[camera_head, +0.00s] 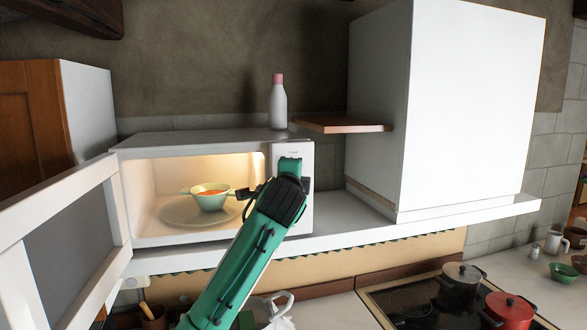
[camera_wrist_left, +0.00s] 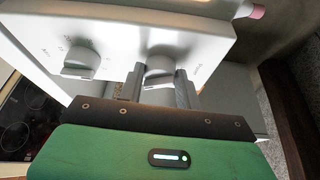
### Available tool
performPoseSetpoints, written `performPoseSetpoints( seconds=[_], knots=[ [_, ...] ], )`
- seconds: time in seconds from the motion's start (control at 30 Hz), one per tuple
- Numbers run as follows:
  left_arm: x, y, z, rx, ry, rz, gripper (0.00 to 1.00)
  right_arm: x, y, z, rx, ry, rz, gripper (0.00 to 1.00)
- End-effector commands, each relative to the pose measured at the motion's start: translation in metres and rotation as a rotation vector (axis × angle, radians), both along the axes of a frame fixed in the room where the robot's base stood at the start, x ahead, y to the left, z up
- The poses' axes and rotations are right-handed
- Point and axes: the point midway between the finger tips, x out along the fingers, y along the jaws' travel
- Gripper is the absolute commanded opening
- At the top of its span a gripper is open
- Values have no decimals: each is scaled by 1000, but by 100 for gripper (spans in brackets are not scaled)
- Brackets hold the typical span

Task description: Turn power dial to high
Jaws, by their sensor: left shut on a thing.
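The white microwave (camera_head: 200,137) stands on a shelf with its door (camera_head: 70,245) swung open to the left. In the left wrist view its control panel (camera_wrist_left: 118,40) has two round dials with small markings that I cannot read surely. My left gripper (camera_wrist_left: 159,92) is shut on the dial (camera_wrist_left: 160,66) nearer the microwave's top, one finger on each side. The other dial (camera_wrist_left: 80,60) is free, to the left in that view. In the head view my left gripper (camera_head: 284,190) covers most of the panel and hides the dials. My right gripper is not in view.
A green bowl (camera_head: 210,200) with orange food sits on the plate (camera_head: 178,213) inside the lit microwave. A bottle (camera_head: 278,106) with a pink cap stands on top. A white cabinet (camera_head: 470,110) is to the right. Pots (camera_head: 510,308) stand on the stove below.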

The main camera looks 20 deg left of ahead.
Motion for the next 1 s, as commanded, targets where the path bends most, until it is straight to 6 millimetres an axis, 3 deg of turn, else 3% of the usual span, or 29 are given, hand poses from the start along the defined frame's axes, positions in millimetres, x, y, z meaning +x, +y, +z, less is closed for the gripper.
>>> performPoseSetpoints(
  seconds=[0.5, 1.0],
  knots=[
    [1, 0, 4, 316, 214, 2, 12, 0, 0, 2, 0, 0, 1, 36],
    [1, -1, 4, 395, 268, 1, 12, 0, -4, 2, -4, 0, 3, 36]
  ],
)
